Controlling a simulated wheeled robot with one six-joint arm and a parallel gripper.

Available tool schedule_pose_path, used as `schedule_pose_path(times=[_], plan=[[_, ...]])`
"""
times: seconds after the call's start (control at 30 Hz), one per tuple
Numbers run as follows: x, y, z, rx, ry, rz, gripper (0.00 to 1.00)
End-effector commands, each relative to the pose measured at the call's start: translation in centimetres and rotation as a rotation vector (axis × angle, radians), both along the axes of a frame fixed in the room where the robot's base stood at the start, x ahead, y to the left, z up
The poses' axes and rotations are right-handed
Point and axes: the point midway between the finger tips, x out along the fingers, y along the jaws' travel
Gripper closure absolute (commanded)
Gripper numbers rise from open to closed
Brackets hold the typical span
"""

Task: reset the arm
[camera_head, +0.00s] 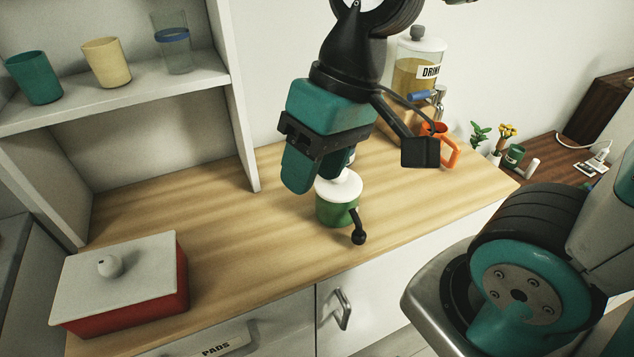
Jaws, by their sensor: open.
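My gripper (322,180) points down over the wooden counter (240,235), its teal and black fingers just above a green pot with a white lid (333,209). One finger stands to the left of the lid and the other behind it. The fingertips overlap the lid's top in this view, so I cannot tell whether they touch it. A dark handle with a round knob sticks out from the pot's front right. My gripper is open, and I see nothing held in it.
A red box with a white lid (150,285) stands at the counter's front left. A shelf (130,90) with several cups rises at the left. A drink dispenser (415,75) and an orange mug (449,152) stand behind my arm. The counter's middle left is clear.

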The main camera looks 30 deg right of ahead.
Motion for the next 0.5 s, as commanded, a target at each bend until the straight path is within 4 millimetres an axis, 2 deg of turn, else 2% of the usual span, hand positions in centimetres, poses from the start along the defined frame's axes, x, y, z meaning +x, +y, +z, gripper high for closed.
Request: schedule_pose_path(times=[0.03,0.17,0.5], plan=[[-1.4,0.8,0.1,0.007,-0.029,0.113,0.54],[-3.2,1.7,0.2,0.02,-0.072,0.283,0.54],[-3.4,1.8,0.2,0.021,-0.078,0.304,0.54]])
